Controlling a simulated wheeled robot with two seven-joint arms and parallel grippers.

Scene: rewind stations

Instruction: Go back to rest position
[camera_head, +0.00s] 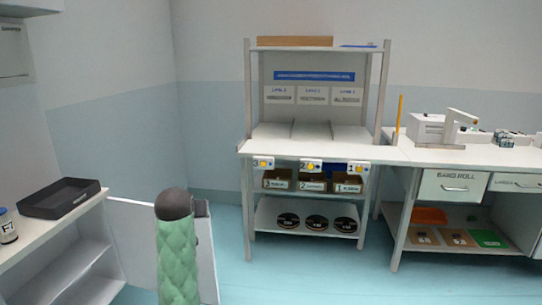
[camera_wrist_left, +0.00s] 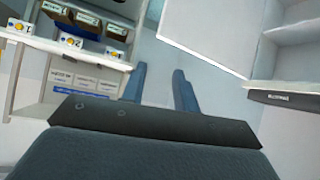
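The task names no object. In the left wrist view my left gripper (camera_wrist_left: 161,77) shows two blue fingers standing apart, with nothing between them. It is clear of any surface, and beyond it show the rewind station (camera_wrist_left: 28,92) at the left and white shelving (camera_wrist_left: 290,50) at the right. My left gripper cannot be made out in the head view. My right gripper is in neither view.
A green quilted upright shape (camera_head: 178,262) with a dark rounded top stands close in front; I cannot tell what it is. A black tray (camera_head: 66,196) lies on the left shelf. The rewind station (camera_head: 318,150) and a bench (camera_head: 450,155) stand ahead. Floor (camera_head: 300,275) is clear.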

